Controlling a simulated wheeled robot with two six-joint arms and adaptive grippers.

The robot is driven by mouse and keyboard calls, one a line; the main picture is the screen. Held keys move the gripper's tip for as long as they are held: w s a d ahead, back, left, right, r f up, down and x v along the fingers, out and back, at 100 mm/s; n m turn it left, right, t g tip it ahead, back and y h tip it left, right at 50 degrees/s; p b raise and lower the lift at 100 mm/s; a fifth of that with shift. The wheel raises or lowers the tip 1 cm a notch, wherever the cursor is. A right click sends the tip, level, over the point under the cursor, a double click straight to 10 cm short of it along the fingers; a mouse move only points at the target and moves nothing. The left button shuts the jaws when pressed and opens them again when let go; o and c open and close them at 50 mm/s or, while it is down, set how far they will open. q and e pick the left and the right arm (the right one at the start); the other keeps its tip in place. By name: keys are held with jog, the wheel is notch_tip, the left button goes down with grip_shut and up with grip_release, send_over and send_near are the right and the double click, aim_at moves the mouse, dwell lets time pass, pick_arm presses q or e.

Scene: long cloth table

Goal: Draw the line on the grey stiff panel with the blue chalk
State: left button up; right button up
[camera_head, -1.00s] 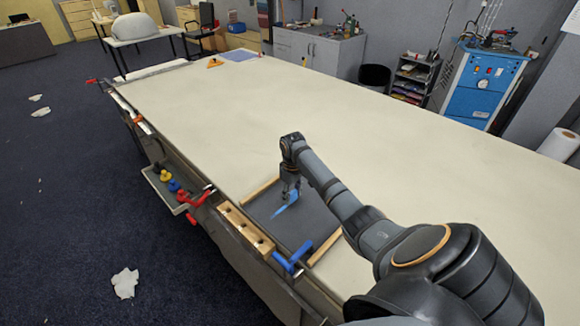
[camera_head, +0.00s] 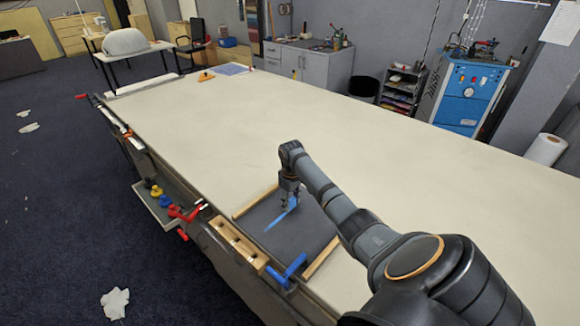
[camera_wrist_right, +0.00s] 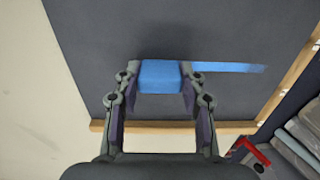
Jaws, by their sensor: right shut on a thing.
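The grey stiff panel (camera_head: 310,235) lies on the near-left edge of the table, between wooden strips. It fills most of the right wrist view (camera_wrist_right: 230,35). My right gripper (camera_head: 287,204) is over the panel. In the right wrist view it is shut on the blue chalk (camera_wrist_right: 160,76), a blue block held between both fingertips. A blue line (camera_head: 275,221) runs on the panel away from the gripper toward the near-left edge. In the wrist view the line (camera_wrist_right: 225,67) extends right from beside the chalk. Whether the chalk touches the panel is hard to tell. My left gripper is not in view.
Wooden strips (camera_head: 321,257) border the panel. A wooden block with holes (camera_head: 240,245) and a blue clamp (camera_head: 288,271) sit at the table edge. A side tray (camera_head: 155,205) holds colored items. The cream tabletop (camera_head: 350,130) beyond is mostly clear.

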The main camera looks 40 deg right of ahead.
jog(key=shift+w+d, duration=0.1)
jog(key=shift+d, duration=0.75)
jog(key=shift+d+b, duration=0.55)
jog(key=shift+d, duration=0.5)
jog(key=shift+p, duration=0.45)
jog(key=shift+a, duration=0.1)
